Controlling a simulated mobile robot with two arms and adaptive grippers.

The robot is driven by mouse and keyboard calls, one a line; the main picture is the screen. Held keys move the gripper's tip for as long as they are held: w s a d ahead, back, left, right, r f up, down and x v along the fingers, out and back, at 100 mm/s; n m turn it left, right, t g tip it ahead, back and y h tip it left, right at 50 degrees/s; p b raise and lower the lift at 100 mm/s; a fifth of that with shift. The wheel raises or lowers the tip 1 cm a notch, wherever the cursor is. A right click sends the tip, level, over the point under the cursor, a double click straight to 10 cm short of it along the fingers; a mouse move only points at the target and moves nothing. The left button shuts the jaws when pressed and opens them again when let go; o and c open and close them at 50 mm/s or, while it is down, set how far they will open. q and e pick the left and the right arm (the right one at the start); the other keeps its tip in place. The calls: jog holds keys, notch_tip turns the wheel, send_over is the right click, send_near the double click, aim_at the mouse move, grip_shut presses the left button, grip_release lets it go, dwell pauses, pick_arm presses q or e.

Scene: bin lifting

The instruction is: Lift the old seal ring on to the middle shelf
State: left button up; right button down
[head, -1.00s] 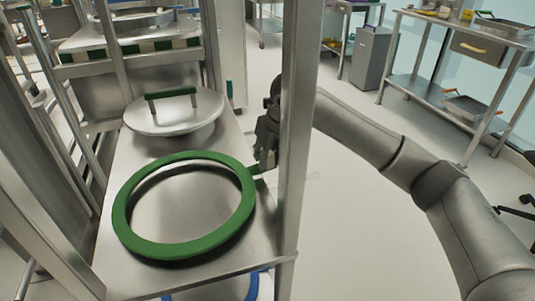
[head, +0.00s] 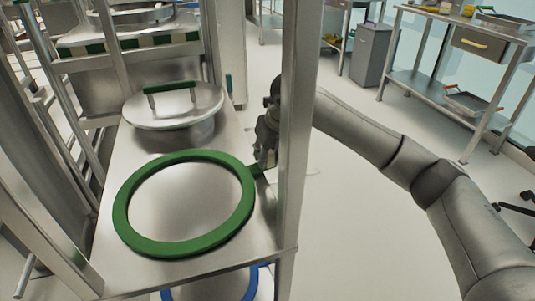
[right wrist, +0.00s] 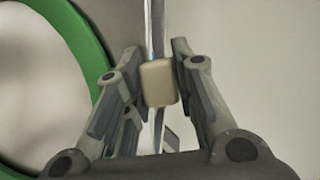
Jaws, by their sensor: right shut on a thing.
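The green seal ring (head: 125,216) lies flat over the front of a steel shelf (head: 111,265) in the head view, and appears to rest on it. A short tab on its right side reaches to my right gripper (head: 264,160), beside the shelf's front right post. In the right wrist view my right gripper (right wrist: 158,85) has a small beige block (right wrist: 159,83) between its fingers, with the green ring (right wrist: 84,42) curving at left. The gripper is shut on the ring's tab. My left gripper is out of view.
A round steel lid (head: 185,110) with a green handle stands behind the ring on the same shelf. The steel post (head: 294,120) stands close to my right gripper. A blue ring (head: 250,285) shows below the shelf. Open floor lies to the right, before a side table (head: 420,88).

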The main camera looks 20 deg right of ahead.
jog(key=shift+f, duration=0.1)
dwell(0.7)
jog(key=c, duration=1.1)
grip_release()
jog(key=v, duration=1.2)
jog(key=shift+f, duration=0.1)
